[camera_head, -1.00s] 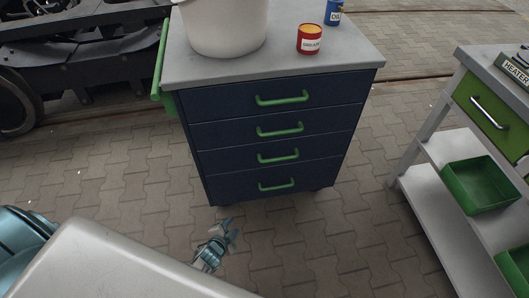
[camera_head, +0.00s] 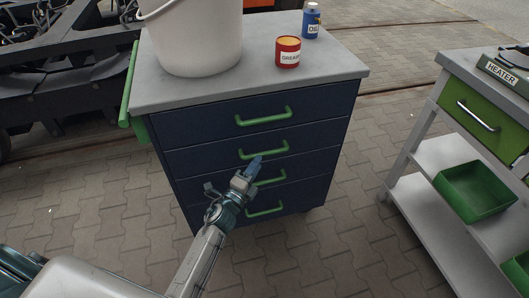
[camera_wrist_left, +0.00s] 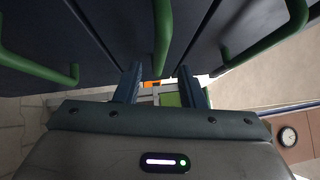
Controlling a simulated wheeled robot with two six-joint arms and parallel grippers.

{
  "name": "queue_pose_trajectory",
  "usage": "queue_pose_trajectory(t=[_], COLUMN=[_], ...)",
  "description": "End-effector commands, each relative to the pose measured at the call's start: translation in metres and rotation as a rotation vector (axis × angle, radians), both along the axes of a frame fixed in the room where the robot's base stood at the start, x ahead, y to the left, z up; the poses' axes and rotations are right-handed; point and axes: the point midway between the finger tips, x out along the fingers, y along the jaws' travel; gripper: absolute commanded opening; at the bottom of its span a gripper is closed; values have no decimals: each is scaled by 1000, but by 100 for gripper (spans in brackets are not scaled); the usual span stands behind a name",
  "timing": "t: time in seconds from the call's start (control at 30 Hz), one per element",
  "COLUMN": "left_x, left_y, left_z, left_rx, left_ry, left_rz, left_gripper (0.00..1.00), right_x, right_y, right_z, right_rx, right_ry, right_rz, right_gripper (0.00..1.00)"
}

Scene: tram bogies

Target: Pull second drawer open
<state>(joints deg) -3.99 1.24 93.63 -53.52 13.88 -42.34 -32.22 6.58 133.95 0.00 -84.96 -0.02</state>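The dark blue cabinet (camera_head: 320,110) has a column of drawers with green handles, all shut. The second drawer's handle (camera_head: 263,149) is just above and beyond my left gripper (camera_head: 250,168). The gripper is raised in front of the cabinet, partly covering the third handle (camera_head: 270,180). In the left wrist view my left gripper (camera_wrist_left: 158,86) has its two fingers apart with nothing between them. A green handle (camera_wrist_left: 162,40) runs in line with the gap, beyond the fingertips. I cannot tell which drawer's handle that is. My right gripper is not in view.
On the cabinet top are a white bucket (camera_head: 197,40), a red grease tin (camera_head: 288,53) and a blue bottle (camera_head: 311,20). A grey cart (camera_head: 420,205) with a green bin (camera_head: 475,192) stands at the right. Paved floor lies between them.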

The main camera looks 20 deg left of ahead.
Motion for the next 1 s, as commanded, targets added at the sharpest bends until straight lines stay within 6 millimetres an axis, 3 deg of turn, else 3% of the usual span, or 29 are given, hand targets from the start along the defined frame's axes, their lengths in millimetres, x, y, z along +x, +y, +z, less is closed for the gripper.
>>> queue_pose_trajectory(t=[0.1, 0.3, 0.73, 0.9, 1.0], left_x=[24, 50, 59, 59, 59], left_y=[-5, -10, -12, -12, -12], left_z=[5, 7, 7, 7, 7], left_rx=[-1, -1, -2, -2, -2], left_ry=[-2, 1, 2, 2, 2], left_rz=[1, 0, 0, 0, 0], left_gripper=[36, 36, 36, 3, 0], right_x=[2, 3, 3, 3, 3], right_y=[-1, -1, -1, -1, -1], right_z=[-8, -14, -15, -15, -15], right_rx=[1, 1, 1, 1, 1], right_ry=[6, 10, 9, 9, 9], right_rz=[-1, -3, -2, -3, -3], right_gripper=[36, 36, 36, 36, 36])
